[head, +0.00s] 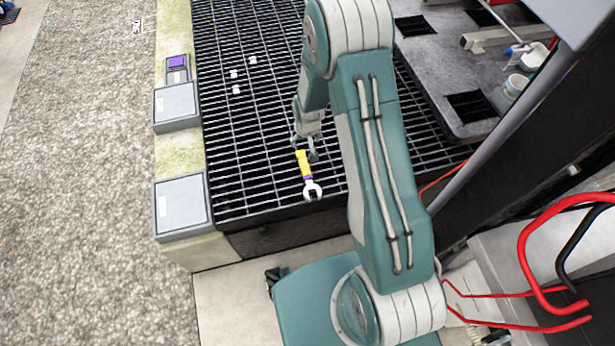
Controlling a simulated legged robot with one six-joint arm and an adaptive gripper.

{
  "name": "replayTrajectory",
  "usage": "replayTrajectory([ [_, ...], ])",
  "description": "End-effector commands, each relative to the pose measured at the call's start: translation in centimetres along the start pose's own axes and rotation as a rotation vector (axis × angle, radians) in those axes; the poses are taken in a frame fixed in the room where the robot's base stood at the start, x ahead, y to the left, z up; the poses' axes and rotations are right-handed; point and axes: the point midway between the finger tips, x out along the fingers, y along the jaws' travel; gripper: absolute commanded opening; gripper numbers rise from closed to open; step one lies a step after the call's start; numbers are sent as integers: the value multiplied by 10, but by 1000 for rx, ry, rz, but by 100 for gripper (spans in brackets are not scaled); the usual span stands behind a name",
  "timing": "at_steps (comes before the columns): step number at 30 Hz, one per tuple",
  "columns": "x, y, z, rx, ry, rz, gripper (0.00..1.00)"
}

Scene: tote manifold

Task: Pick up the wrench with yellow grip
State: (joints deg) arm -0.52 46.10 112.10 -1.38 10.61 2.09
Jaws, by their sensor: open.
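The wrench with yellow grip (304,166) shows in the head view near the front edge of the dark metal grating (246,178). Its silver open-jaw head points toward the front edge, with a small purple band between grip and head. My gripper (305,150) is open at the far end of the yellow grip, with its fingers close around or just above that end. I cannot tell whether the fingers touch it. My arm hides part of the grating to the right.
Several small white pieces (235,74) lie on the grating farther back. Grey boxes (181,205) line the pale ledge at left. A grey platform (445,70) with a white cup (516,84) is at right. Red bars (540,260) stand at lower right.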

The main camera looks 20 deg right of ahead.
Motion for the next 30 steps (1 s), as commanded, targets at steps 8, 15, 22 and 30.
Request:
replayTrajectory([
  [8,84,-1,30,-1,-43,-2,86],
  [15,109,-1,35,-1,-47,-2,86],
  [22,142,-1,35,0,-46,-2,86],
  [30,165,2,33,2,-46,-2,86],
])
